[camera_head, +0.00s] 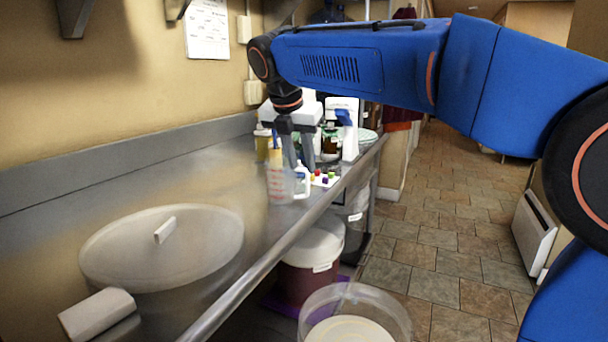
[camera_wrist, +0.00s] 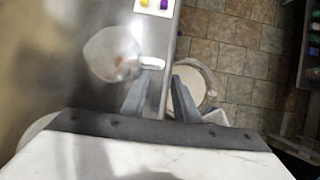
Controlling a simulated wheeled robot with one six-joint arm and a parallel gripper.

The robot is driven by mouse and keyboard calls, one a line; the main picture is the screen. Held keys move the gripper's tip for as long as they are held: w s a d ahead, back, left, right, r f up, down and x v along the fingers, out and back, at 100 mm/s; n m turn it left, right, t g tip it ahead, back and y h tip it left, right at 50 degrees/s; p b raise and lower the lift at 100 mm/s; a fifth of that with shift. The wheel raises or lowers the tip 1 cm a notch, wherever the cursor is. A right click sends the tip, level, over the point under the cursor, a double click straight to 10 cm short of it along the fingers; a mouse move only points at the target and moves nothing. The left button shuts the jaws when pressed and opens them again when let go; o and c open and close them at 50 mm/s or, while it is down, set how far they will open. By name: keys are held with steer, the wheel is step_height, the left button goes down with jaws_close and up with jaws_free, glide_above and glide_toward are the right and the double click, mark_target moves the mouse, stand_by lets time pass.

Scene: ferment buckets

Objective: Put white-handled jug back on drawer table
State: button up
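The clear jug (camera_head: 280,186) with red markings stands on the long steel table (camera_head: 190,178), near its front edge. In the wrist view the jug (camera_wrist: 112,55) is upper left of the fingers, with its white handle (camera_wrist: 153,62) pointing right. My gripper (camera_head: 300,160) points down just behind and above the jug. In the wrist view my gripper (camera_wrist: 158,88) is open, with a clear gap between the fingers. The handle lies ahead of that gap; I cannot tell whether a finger touches it. No drawer shows in either view.
A card with coloured pieces (camera_head: 324,179) lies right of the jug. A white spray bottle (camera_head: 349,128) and jars stand behind. A big lidded pot (camera_head: 162,248) fills the near table. Buckets (camera_head: 312,258) stand under and beside the table edge. Tiled floor (camera_head: 455,210) is open at right.

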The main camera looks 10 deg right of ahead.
steer(key=shift+v, duration=2.25)
steer(key=s+d+f+m, duration=0.6)
steer(key=s+d+m, duration=0.15)
steer(key=d, duration=0.25)
steer(key=s+d+f+m+y, duration=0.1)
steer(key=s+d+f+m, duration=0.4)
steer(key=s+f+m, duration=0.6)
steer(key=s+d+f+m+y, duration=0.1)
steer(key=s+d+f+m, duration=0.5)
steer(key=s+f+m, duration=0.5)
step_height(320, 180, down, 2)
steer(key=shift+d+f+t, duration=0.15)
steer(key=shift+t, duration=0.15)
